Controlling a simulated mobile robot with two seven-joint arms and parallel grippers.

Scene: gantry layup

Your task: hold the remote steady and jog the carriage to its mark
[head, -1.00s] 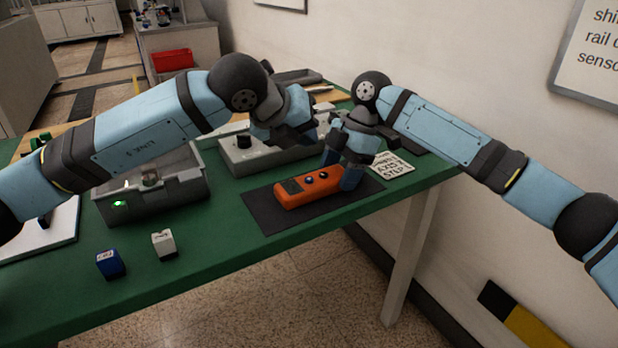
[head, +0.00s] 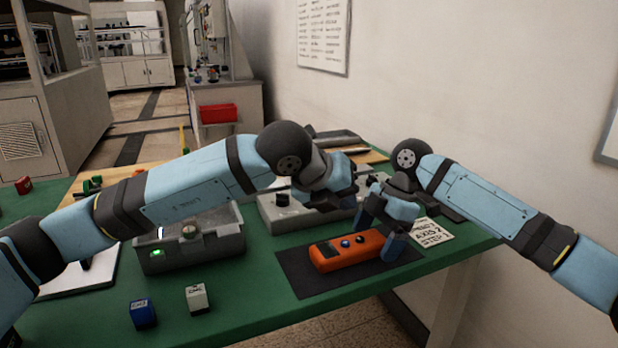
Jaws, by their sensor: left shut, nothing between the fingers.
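The orange remote (head: 338,252), with a small screen and two round buttons, lies on a dark mat (head: 300,283) on the green table. My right gripper (head: 378,238) points down at the remote's right end, one finger on each long side, and looks shut on it. My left gripper (head: 345,198) is shut and empty, above and behind the remote, in front of a pale grey box with a black knob (head: 281,199). A grey open-topped unit (head: 165,258) with a round knob and a green light stands to the left. I cannot make out which part is the carriage or its mark.
A printed card (head: 432,233) lies right of the remote. A blue block (head: 143,314) and a white block (head: 197,298) stand near the front edge. A wall rises close behind my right arm. The green surface between the blocks and the mat is clear.

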